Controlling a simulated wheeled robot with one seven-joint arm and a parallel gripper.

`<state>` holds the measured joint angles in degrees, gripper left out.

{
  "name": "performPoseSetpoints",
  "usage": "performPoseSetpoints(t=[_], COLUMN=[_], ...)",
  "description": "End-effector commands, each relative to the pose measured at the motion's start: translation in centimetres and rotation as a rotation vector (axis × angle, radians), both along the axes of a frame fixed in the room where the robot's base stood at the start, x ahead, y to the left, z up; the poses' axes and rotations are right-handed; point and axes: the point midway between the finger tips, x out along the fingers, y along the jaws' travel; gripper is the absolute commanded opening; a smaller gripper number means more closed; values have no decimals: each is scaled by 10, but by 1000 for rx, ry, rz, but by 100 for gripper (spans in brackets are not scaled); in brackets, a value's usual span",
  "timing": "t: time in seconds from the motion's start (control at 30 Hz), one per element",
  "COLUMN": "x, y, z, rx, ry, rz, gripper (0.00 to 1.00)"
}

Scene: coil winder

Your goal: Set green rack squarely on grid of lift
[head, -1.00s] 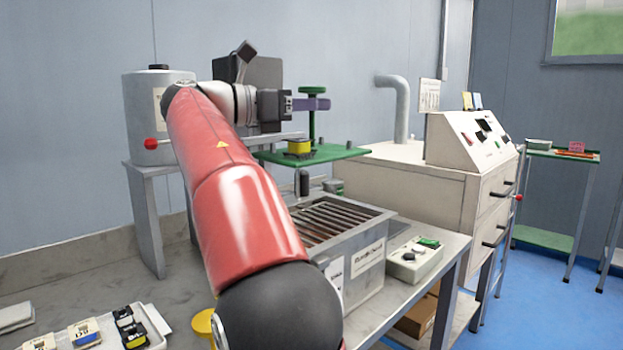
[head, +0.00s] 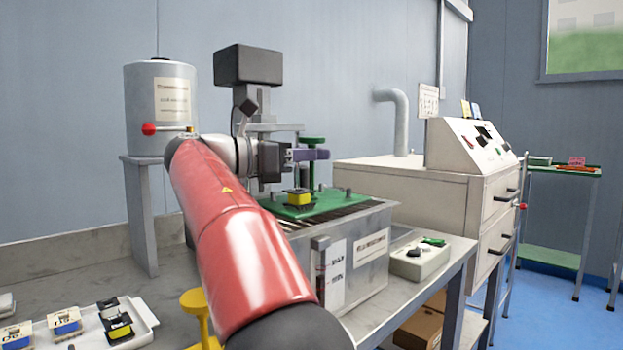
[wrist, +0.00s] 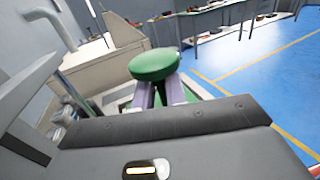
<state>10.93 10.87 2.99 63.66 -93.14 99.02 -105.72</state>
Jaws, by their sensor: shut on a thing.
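The green rack (head: 337,200) is a flat green plate with a central post and a round green knob on top. My gripper (head: 311,155) has purple fingers shut on the post just below the knob. In the wrist view the knob (wrist: 153,65) hides most of what the fingers (wrist: 158,93) hold. A yellow-and-black coil part (head: 298,197) sits on the rack. The plate lies low over the lift's dark slatted grid (head: 352,207) at the top of the grey tank, looking about level. I cannot tell whether it touches the grid or is squarely aligned.
The lift's column with a dark head (head: 248,66) rises behind the tank (head: 368,262). A control box (head: 418,262) lies right of it. A white tray (head: 140,322) with coil parts and a yellow stand (head: 196,302) are at the front left. A cream cabinet (head: 395,178) stands at the right.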

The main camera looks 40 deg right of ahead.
Motion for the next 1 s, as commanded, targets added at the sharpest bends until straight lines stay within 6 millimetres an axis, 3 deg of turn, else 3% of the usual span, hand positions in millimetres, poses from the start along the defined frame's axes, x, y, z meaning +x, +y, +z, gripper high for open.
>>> performPoseSetpoints(t=[0.03,0.1,0.53,0.57,0.7,1.0], x=[0,-1,0,0,0,0], y=[0,0,0,0,0,0], z=[-14,-17,-18,-18,-18,-16], rx=[-2,-2,-1,0,0,0], ry=[-2,-2,-1,0,0,-1], rz=[0,0,0,0,0,0], gripper=[0,0,0,17,35,35])
